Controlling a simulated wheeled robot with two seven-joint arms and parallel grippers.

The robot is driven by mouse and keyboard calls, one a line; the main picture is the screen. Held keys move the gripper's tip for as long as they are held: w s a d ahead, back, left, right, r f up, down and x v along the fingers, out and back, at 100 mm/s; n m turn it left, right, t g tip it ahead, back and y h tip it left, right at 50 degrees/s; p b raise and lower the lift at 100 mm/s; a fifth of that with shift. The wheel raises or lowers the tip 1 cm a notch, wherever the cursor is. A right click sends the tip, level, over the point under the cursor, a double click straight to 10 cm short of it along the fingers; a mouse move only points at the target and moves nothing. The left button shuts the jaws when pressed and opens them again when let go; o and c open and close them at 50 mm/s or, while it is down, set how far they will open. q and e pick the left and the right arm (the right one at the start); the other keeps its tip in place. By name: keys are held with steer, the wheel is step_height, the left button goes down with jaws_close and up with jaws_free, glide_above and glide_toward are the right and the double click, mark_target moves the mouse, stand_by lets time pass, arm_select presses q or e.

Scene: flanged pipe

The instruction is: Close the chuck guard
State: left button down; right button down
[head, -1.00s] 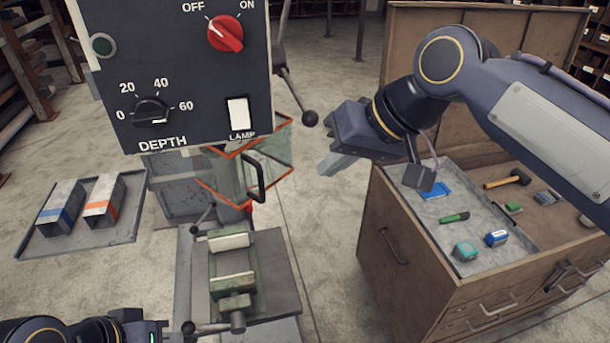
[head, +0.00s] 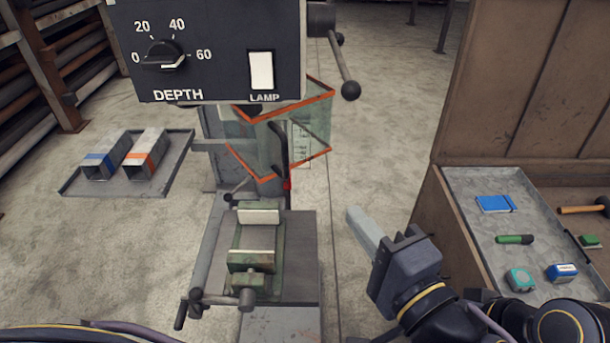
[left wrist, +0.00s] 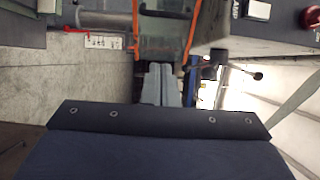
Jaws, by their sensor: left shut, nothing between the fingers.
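The chuck guard (head: 250,150) is a clear panelled shield with orange edges, below the control box in the head view. Its black bar handle (head: 281,150) stands upright on the near side. In the left wrist view the shut fingers (left wrist: 159,75) point toward the orange-edged guard (left wrist: 189,38). My right gripper is out of view.
The control box (head: 210,50) hangs above the guard, with a ball-ended feed lever (head: 342,65) on its right. A green vise (head: 256,240) stands below. A wooden cabinet (head: 440,225) with a tool tray is at right. Bare floor (head: 385,150) lies between.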

arm_select(q)
steer(key=s+a+p+x, duration=0.1)
steer(key=a+p+x, duration=0.1)
steer(key=x, duration=1)
steer(key=shift+w+a+r+p, duration=0.2)
steer(key=shift+a+p, duration=0.1)
steer(key=shift+p, duration=0.5)
steer(key=shift+f, duration=0.1)
